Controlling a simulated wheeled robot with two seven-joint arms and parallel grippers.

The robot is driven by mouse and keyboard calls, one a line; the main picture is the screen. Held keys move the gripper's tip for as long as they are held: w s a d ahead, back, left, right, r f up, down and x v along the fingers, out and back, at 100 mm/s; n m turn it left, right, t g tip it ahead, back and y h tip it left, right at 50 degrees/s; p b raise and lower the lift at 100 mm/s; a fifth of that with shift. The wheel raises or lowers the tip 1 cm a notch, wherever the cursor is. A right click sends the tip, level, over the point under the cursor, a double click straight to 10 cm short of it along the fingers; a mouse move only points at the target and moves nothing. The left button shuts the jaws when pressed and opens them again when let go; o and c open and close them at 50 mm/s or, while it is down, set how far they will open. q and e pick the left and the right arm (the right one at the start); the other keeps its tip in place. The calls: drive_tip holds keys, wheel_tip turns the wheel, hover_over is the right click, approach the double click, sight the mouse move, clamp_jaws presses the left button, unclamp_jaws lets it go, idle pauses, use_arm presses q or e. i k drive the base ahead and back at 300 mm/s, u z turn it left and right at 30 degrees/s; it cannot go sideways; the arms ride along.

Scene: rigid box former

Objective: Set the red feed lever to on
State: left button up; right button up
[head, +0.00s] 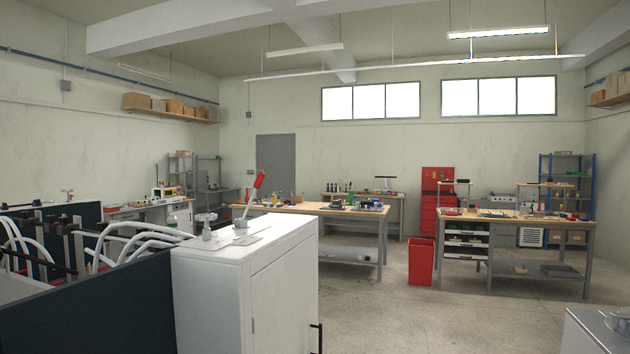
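The red feed lever (258,182) stands on top of a white cabinet (215,262) at the centre left of the head view. Its red handle sits on a thin metal rod that tilts up and to the right from a small base on the cabinet top. A flat plate (249,240) lies by the lever's base; any marking on it is too small to read. Neither of my grippers is in view.
A grey knob (206,222) stands left of the lever. White hoses (130,232) and a dark panel (95,312) lie left of the cabinet. A black handle (317,338) juts from its right side. Workbenches (530,222) and a red bin (421,262) stand farther back. Floor right of the cabinet is clear.

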sight(259, 179)
drive_tip(key=z, duration=0.5)
drive_tip(key=i, duration=6.95)
drive_tip(key=u, duration=4.8)
drive_tip(key=i, duration=1.7)
drive_tip(key=u, duration=0.05)
